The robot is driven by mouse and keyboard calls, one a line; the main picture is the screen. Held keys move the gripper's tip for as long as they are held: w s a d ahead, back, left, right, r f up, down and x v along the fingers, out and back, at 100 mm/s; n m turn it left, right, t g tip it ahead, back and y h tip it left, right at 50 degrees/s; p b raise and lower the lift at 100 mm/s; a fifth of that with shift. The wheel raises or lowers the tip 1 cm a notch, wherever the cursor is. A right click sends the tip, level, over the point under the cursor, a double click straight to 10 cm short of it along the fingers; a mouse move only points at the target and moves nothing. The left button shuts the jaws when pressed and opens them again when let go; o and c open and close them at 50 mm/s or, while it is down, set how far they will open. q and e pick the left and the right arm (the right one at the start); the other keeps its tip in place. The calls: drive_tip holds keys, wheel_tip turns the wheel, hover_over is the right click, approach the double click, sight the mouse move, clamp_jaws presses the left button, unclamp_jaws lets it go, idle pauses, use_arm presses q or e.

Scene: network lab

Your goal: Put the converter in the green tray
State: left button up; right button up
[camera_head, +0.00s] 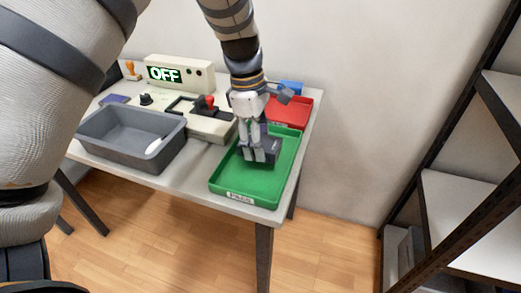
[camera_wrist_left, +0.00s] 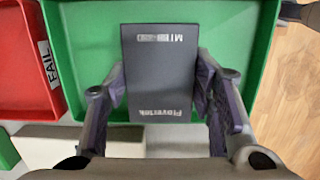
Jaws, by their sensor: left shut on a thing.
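The converter (camera_wrist_left: 160,75) is a dark box with white lettering. In the left wrist view it sits between the two fingers of my left gripper (camera_wrist_left: 163,95), which are shut on its sides. In the head view the converter (camera_head: 271,147) is over the inside of the green tray (camera_head: 230,189), low down near its floor. I cannot tell whether it touches the floor. The green tray also fills most of the left wrist view (camera_wrist_left: 85,20). My left gripper (camera_head: 259,155) points down into the tray in the head view. My right gripper is not in view.
A red tray (camera_head: 301,113) lies behind the green tray, and its FAIL label shows in the wrist view. A grey bin (camera_head: 100,141) with a white object stands left. A device with an OFF display (camera_head: 178,75) stands behind. A shelf rack (camera_head: 460,190) is at right.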

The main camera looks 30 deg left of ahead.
sight(251, 140)
use_arm(q)
wheel_tip(251, 140, down, 3)
drive_tip(key=shift+f, duration=0.1)
drive_tip(key=o, duration=1.4)
drive_tip(key=shift+c, duration=0.2)
drive_tip(key=r, duration=0.4)
drive_tip(key=a+r, duration=0.1)
drive_tip(key=r, duration=0.7)
drive_tip(key=shift+s+a+r+p, duration=0.1)
drive_tip(key=shift+s+a+p, duration=0.1)
drive_tip(key=shift+a+p, duration=0.2)
